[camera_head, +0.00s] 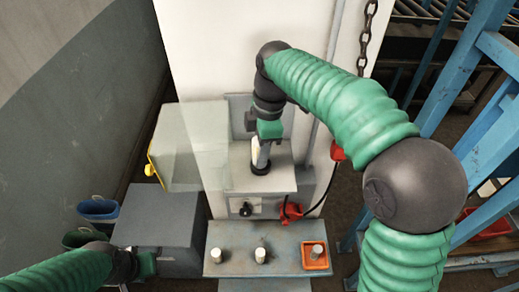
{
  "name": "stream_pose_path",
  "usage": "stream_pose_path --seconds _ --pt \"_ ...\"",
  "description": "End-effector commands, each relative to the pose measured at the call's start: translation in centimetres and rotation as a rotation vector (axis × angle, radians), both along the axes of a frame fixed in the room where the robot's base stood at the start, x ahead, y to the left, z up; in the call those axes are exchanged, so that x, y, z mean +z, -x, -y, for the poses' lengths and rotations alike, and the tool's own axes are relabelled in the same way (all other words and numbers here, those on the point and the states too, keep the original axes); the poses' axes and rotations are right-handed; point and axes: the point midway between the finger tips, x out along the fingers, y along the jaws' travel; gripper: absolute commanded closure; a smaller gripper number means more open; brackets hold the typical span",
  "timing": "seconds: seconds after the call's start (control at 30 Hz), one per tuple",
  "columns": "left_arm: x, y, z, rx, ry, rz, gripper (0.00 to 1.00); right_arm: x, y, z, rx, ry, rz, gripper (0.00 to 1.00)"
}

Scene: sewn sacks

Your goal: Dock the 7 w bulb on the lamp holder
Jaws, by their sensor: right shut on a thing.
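My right gripper (261,150) points down at the grey wall unit and is shut on a white bulb (255,153). Its wattage marking cannot be read. The bulb stands upright right at the black round lamp holder (260,169) on the unit's pale ledge. The fingers partly cover the bulb, and I cannot tell whether it is seated or just above the holder. My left gripper (148,265) is low at the left, by the grey box; its jaws are too small to judge.
A grey shelf (238,268) below carries a white bulb (215,255), another (261,255), and one in an orange tray (308,264). A clear cover (185,150) stands left of the holder. A grey box (165,225), blue rack (490,120) and hanging chain (366,40) flank the unit.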

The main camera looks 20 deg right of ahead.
Motion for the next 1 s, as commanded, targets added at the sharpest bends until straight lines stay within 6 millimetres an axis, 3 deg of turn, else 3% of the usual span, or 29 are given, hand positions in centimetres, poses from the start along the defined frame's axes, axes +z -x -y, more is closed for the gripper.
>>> stream_pose_path --seconds 0.4,0.43,0.5,0.77,1.0 --pt "-0.6 0.0 0.0 0.000 0.000 0.000 0.64 -0.9 0.0 0.0 0.000 0.000 -0.001 1.00" --pt "-0.6 0.0 0.0 0.000 0.000 0.000 0.64 -0.9 0.0 0.0 0.000 0.000 0.000 0.64" --pt "-0.6 0.0 0.0 0.000 0.000 0.000 0.64 -0.8 0.0 0.0 0.000 0.000 0.000 0.57" --pt "-0.5 0.0 0.0 0.000 0.000 0.000 0.64 -0.8 0.0 0.0 0.000 0.000 -0.001 0.57" --pt "1.4 0.0 0.0 0.000 0.000 0.000 0.64 1.3 0.0 0.2 0.000 0.000 -0.001 0.57"
